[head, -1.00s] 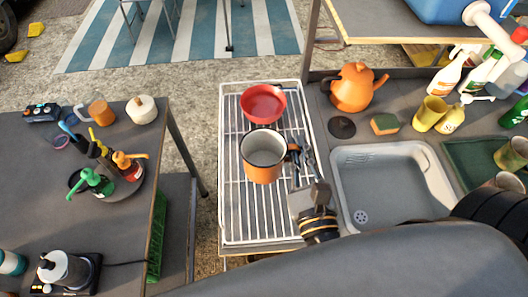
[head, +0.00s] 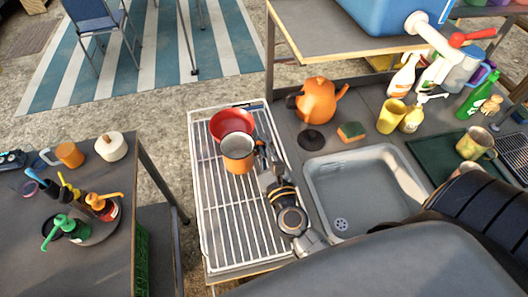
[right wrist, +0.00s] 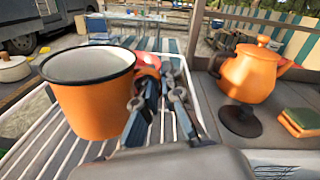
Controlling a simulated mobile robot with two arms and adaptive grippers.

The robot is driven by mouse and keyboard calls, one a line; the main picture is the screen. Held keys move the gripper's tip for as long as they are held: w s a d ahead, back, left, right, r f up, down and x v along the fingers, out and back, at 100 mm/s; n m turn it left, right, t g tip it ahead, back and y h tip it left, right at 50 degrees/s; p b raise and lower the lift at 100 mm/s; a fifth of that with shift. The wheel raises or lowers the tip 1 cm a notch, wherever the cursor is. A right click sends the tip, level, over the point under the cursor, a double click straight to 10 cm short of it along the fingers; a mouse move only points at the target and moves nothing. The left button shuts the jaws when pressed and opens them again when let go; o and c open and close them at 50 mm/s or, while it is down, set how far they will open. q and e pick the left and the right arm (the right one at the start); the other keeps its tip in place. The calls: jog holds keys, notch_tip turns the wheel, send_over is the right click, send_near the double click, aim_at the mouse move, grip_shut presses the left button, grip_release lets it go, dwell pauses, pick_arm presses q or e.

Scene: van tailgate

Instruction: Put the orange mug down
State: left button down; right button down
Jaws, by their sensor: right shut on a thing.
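The orange mug (head: 238,163), with a dark rim and pale inside, is upright over the white wire rack (head: 204,215). In the head view it overlaps the near edge of the red bowl (head: 232,116). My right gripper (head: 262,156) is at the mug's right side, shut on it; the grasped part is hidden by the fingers. In the right wrist view the mug (right wrist: 92,105) fills the left side, next to the fingers (right wrist: 155,98), with part of the red bowl (right wrist: 148,62) behind. I cannot tell whether its base touches the rack. My left gripper is not in view.
The rack's near part is bare. To its right are an orange teapot (head: 318,101), a black lid (head: 311,140), a sponge (head: 351,131) and a sink (head: 330,190). A side table (head: 95,240) with bottles and a second orange mug (head: 69,154) stands left.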

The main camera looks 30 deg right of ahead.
jog(key=f, duration=0.3)
jog(key=shift+w+d+f+b, duration=0.15)
jog(key=shift+w+f+b, duration=0.05)
jog(key=shift+f+b, duration=0.1)
jog(key=c, duration=1.5)
grip_release()
jog(key=shift+f, duration=0.1)
jog(key=b+v, duration=0.4)
jog(key=v, duration=0.7)
jog(key=shift+s, duration=0.1)
jog(key=shift+s+a, duration=0.2)
jog(key=shift+s, duration=0.2)
